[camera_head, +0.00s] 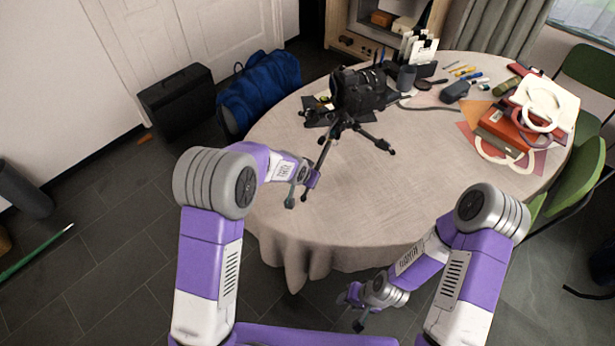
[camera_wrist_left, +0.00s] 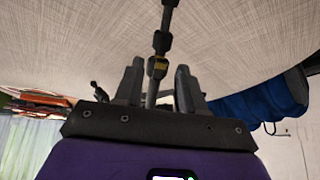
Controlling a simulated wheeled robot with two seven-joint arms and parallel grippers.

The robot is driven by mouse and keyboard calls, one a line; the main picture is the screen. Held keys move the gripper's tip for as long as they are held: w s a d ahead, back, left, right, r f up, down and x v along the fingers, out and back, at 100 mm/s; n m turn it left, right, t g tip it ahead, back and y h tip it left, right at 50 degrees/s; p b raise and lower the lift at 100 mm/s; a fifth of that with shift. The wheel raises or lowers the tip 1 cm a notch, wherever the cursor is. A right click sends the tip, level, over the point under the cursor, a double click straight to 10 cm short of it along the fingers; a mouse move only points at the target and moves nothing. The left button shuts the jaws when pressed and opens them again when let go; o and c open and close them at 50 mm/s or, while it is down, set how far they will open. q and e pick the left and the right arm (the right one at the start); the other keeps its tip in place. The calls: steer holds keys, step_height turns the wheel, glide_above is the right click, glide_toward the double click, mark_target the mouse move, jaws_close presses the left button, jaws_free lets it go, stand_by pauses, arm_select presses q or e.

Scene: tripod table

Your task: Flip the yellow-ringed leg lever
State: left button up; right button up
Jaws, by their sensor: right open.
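A black camera (camera_head: 360,92) stands on a small tripod with splayed legs on the round table (camera_head: 390,200). One tripod leg (camera_head: 322,158) reaches toward my left gripper (camera_head: 299,196). In the left wrist view this leg has a dark joint with a yellow ring (camera_wrist_left: 157,64). The leg runs between the two fingers of my left gripper (camera_wrist_left: 159,82), which are apart with a visible gap on each side of it. The lever itself is too small to make out. My right gripper (camera_head: 353,311) is open and empty, low beyond the table's front edge.
A stack of books (camera_head: 507,130) with white rings lies on the right of the table. Pens, a mouse (camera_head: 455,91) and a dark cup (camera_head: 406,78) are at the back. The front of the tabletop is clear. A blue bag (camera_head: 258,90) stands at the left.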

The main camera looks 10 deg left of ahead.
arm_select(q)
steer(key=p+v, duration=0.1)
steer(key=v, duration=0.6)
steer(key=shift+s+r, duration=0.2)
steer(key=shift+r, duration=0.05)
steer(key=shift+f, duration=0.1)
